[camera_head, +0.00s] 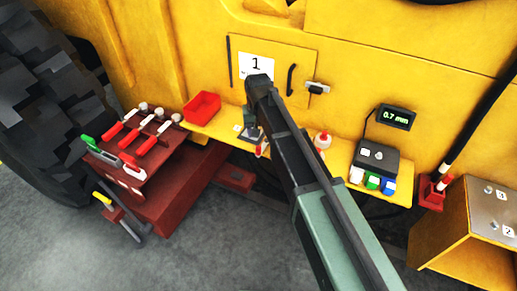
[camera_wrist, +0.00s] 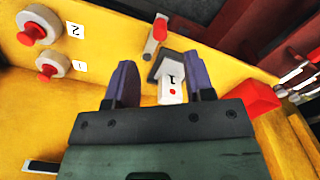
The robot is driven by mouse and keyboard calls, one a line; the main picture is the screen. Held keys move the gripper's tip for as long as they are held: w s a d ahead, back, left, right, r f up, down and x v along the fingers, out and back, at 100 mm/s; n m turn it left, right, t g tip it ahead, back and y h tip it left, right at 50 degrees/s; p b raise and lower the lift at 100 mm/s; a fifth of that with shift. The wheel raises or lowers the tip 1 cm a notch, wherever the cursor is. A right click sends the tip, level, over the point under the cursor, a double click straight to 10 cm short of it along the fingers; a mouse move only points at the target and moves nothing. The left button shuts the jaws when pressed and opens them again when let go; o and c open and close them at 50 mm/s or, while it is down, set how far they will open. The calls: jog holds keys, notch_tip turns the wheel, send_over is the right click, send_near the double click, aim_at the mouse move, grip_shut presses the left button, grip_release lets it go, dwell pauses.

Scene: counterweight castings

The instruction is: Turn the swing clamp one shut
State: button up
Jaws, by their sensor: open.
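A white block marked 1 with a red dot (camera_wrist: 171,85) sits on a dark base on the yellow shelf; it looks like swing clamp one. In the wrist view it stands between my gripper's (camera_wrist: 162,70) two open fingers, nearer the right finger. I cannot tell whether either finger touches it. A red lever with a pale end (camera_wrist: 157,33) lies just beyond, beside the dark base. In the head view my arm hides most of this spot; the dark base (camera_head: 250,136) and the red lever show below my gripper (camera_head: 250,125).
A red bin (camera_head: 202,107) stands left on the shelf. Red-topped white knobs marked 1 (camera_wrist: 53,67) and 2 (camera_wrist: 39,27) stand on the other side. A dark box (camera_head: 375,158) and a 0.7 mm display (camera_head: 397,117) are farther right. A tool rack (camera_head: 138,145) stands left.

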aim_at(258, 147)
jog(key=shift+w+f+m, duration=0.1)
jog(key=shift+w+m, duration=0.4)
jog(key=shift+w, duration=0.2)
notch_tip(258, 147, down, 11)
jog(key=b, duration=1.1)
jog(key=shift+r, duration=0.3)
grip_shut()
